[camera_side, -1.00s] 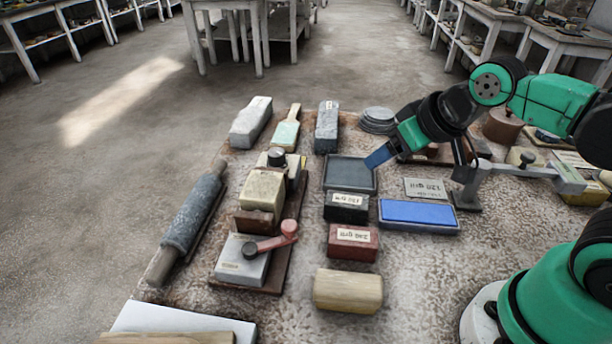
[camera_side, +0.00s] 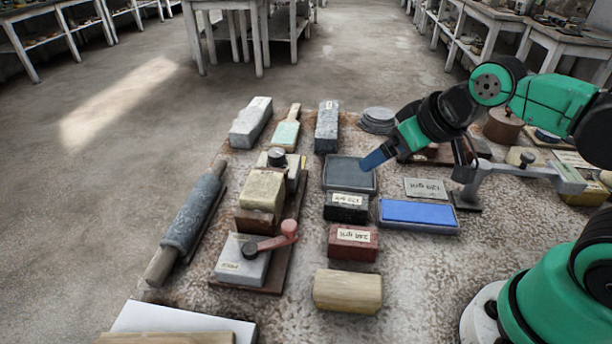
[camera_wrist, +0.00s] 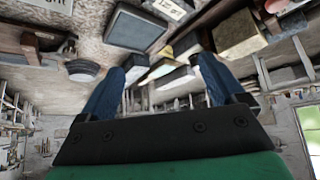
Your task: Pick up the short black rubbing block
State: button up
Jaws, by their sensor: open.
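The short black rubbing block (camera_side: 346,207) sits on the worktable with a pale paper label on its upper face. It lies in front of a dark square tray (camera_side: 349,173) and behind a dark red labelled block (camera_side: 353,242). In the wrist view, a pale label (camera_wrist: 168,8) at the top edge, beside the tray (camera_wrist: 136,28), seems to belong to the black block; most of it is cut off. My gripper (camera_side: 372,160) is above the tray's right rear side, apart from the block. In the wrist view its blue fingers (camera_wrist: 160,82) are spread and empty.
A blue stone in a tray (camera_side: 418,214) lies right of the block. A wooden block (camera_side: 348,290) stands in front of the red one.

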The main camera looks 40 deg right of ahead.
jog(key=n+g, duration=0.7)
jog(key=n, duration=0.1)
send_over(347, 199)
notch_tip(347, 199, down, 7)
jog(key=shift+f, duration=2.95)
grip_shut()
